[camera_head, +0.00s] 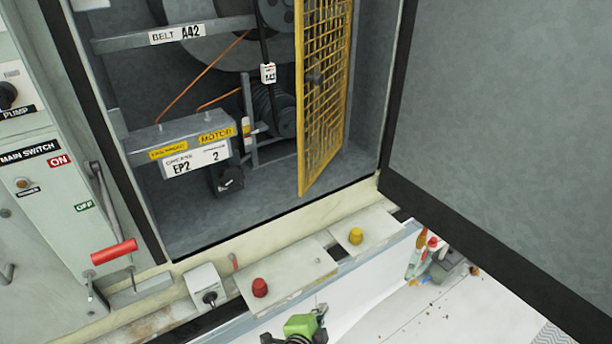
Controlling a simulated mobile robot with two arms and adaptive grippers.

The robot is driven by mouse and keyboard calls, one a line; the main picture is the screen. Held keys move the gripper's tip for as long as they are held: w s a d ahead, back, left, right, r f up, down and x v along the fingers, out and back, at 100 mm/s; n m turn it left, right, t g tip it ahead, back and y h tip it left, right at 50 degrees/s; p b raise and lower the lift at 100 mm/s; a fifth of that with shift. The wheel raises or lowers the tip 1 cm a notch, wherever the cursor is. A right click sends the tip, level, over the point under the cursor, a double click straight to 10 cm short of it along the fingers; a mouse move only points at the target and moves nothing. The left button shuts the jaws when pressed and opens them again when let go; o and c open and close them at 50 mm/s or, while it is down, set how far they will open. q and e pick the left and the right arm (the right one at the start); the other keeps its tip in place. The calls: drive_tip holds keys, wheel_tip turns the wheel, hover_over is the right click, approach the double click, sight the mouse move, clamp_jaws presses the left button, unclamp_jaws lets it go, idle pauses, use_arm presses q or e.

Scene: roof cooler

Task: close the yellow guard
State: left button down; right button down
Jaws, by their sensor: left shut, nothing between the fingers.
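The yellow guard (323,95) is a mesh panel in a yellow frame, inside the open cabinet. It stands swung out at an angle, at the right of the belt and motor, leaving them uncovered. A small dark knob or latch sits on its mesh. My left gripper (304,325), green and dark, shows only in part at the bottom edge, well below the guard and apart from it. It is shut and empty. My right gripper is not in view.
The grey cabinet door (505,120) stands open at the right. A ledge with a red button (260,288) and a yellow button (355,236) runs below the cabinet opening. A red-handled lever (114,251) sticks out at the left, by the main switch panel (45,190).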

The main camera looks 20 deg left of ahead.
use_arm(q)
drive_tip(key=w+a+r+m+t+y, duration=0.1)
drive_tip(key=w+a+r+m+t, duration=0.15)
drive_tip(key=r, duration=1.35)
drive_tip(key=w+a+r+m+t+y, duration=0.15)
drive_tip(key=r+t, duration=0.25)
drive_tip(key=r, duration=1.2)
drive_tip(key=w+a+p, duration=0.4)
drive_tip(key=w+a, duration=0.1)
drive_tip(key=w, duration=0.5)
drive_tip(key=shift+w+a+r+n, duration=0.2)
drive_tip(key=shift+w+n, duration=0.1)
drive_tip(key=shift+w, duration=0.05)
drive_tip(key=shift+d, duration=0.1)
